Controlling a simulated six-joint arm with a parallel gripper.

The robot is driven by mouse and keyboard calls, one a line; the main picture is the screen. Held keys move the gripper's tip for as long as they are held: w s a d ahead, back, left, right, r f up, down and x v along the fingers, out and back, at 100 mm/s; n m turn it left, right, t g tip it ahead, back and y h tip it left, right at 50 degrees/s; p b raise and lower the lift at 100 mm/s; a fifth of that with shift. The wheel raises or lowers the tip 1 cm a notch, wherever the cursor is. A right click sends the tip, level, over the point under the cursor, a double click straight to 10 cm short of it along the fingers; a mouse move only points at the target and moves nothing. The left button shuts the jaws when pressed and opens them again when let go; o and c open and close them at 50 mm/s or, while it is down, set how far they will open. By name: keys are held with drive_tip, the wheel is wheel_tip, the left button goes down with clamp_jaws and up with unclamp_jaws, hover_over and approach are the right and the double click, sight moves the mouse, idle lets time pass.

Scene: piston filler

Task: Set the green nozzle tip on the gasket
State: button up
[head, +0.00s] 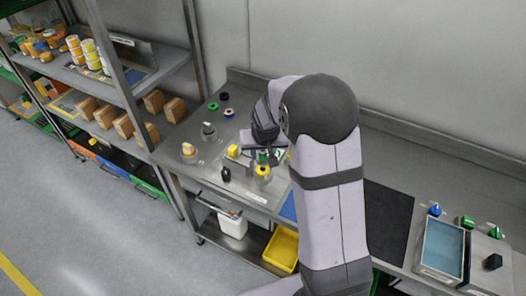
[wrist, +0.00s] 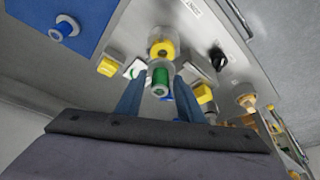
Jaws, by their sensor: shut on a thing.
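My gripper (wrist: 160,92) is shut on the green nozzle tip (wrist: 160,82), a short green piece with a pale grey end between the two fingers in the wrist view. In the head view my gripper (head: 266,154) is over the bench, and the arm hides most of the tip. A yellow ringed part (wrist: 162,48) with a grey body is just beyond the tip in the wrist view. It also shows below the gripper in the head view (head: 263,171). I cannot tell whether the tip touches it, or whether a gasket lies on it.
Yellow-topped and black-knobbed fittings (head: 225,174) stand nearby on the steel bench. Small coloured rings (head: 228,113) lie at the back. A blue mat (wrist: 85,20) holds a blue-and-white part. A tray (head: 440,248) and more nozzle pieces (head: 467,222) are at the right. Shelves stand at the left.

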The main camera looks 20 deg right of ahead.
drive_tip(key=shift+f+b, duration=1.55)
drive_tip(key=shift+f, duration=0.45)
drive_tip(key=shift+f, duration=0.15)
idle(0.5)
drive_tip(key=o, duration=1.2)
